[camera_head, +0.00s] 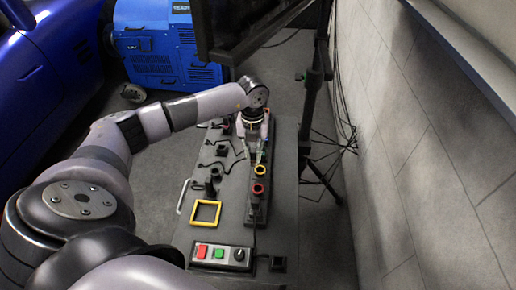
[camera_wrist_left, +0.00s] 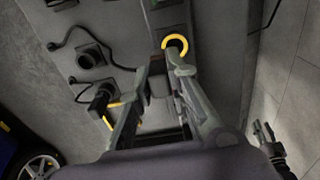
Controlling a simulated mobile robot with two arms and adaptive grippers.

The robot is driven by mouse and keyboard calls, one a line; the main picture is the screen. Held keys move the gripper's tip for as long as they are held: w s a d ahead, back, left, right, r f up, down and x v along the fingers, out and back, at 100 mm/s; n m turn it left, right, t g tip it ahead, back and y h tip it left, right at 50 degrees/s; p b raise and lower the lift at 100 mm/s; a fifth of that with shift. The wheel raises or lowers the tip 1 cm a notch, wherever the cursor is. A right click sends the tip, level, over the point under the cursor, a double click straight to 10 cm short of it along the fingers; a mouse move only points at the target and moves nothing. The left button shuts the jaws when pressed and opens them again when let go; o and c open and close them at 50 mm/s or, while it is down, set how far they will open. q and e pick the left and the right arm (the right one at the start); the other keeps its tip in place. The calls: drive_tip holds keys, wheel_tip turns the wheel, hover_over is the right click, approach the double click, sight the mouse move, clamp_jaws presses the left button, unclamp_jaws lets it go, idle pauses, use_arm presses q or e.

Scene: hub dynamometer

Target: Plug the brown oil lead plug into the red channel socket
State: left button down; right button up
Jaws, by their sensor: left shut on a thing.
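My left gripper (camera_head: 254,143) reaches down over the far part of the test bench, beyond the coloured sockets. A red-ringed socket (camera_head: 258,188) sits on the raised strip, nearer the camera than the gripper. A yellow-ringed socket (camera_head: 260,170) is just beyond it. One yellow ring (camera_wrist_left: 175,43) shows beyond the fingertips in the left wrist view.
The bench (camera_head: 225,235) carries several black plugs with dark cables, including one in the left wrist view (camera_wrist_left: 90,57). A yellow square frame (camera_head: 206,213) and a button box (camera_head: 221,256) lie nearer. A tripod (camera_head: 310,90) stands to the right, before the wall.

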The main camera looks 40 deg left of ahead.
use_arm(q)
drive_tip(key=shift+s+a, duration=0.2)
drive_tip(key=shift+a, duration=0.1)
drive_tip(key=s+a, duration=0.1)
drive_tip(key=a, duration=0.2)
drive_tip(key=s+a, duration=0.1)
drive_tip(key=shift+s+a, duration=0.2)
drive_tip(key=shift+s, duration=0.15)
use_arm(e)
drive_tip(key=shift+s+f, duration=0.75)
drive_tip(key=shift+f, duration=0.25)
use_arm(q)
drive_tip(key=shift+p, duration=0.3)
